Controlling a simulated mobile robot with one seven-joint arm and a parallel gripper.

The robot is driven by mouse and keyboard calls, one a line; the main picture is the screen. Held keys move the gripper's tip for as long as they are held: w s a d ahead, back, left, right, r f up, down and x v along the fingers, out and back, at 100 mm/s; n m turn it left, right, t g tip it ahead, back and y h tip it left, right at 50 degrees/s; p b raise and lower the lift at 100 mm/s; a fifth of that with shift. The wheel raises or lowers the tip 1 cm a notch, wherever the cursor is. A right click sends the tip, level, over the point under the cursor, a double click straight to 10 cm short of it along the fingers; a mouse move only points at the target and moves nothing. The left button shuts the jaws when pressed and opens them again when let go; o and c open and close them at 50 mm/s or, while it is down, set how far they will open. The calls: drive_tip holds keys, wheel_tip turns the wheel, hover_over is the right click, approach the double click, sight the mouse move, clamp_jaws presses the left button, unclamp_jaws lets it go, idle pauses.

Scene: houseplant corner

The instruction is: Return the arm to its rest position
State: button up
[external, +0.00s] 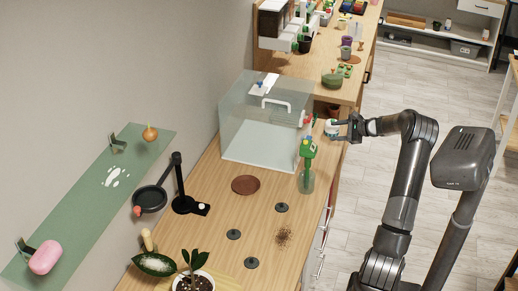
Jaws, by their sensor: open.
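My arm reaches in from the lower right in the external view. My gripper (345,129) is at the right edge of the wooden counter (215,225), pointing left. Its jaws are open. A small white and teal item (332,127) is right at the fingertips; I cannot tell whether they touch it. The item appears to stand near the counter's edge.
A brown saucer (245,185), black lamp (180,190) and potted plant (193,280) are on the counter. Open floor (375,180) lies right.

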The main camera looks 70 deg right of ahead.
drive_tip(key=w+a+r+n+g, duration=0.1)
drive_tip(key=w+a+r+n, duration=0.3)
drive_tip(key=r, duration=0.3)
drive_tip(key=w+a+r+n+g, duration=0.1)
drive_tip(key=a+r+n, duration=0.2)
drive_tip(key=a+r, duration=0.35)
drive_tip(key=w+a+n+g+y, duration=0.2)
drive_tip(key=w+a+n, duration=0.2)
drive_tip(key=a, duration=0.9)
drive_tip(key=w+a+n+g+y, duration=0.1)
drive_tip(key=w+a+n, duration=0.3)
drive_tip(key=a, duration=0.8)
drive_tip(key=s+a+n+g, duration=0.35)
drive_tip(key=a+n, duration=0.25)
drive_tip(key=a, duration=1.2)
drive_tip(key=s+a+f+n+t+h, duration=0.1)
drive_tip(key=s+a+n, duration=0.7)
drive_tip(key=s+a, duration=0.2)
drive_tip(key=shift+s+a+n, duration=0.2)
drive_tip(key=shift+s+n, duration=0.2)
drive_tip(key=shift+s, duration=0.85)
drive_tip(key=shift+c, duration=0.5)
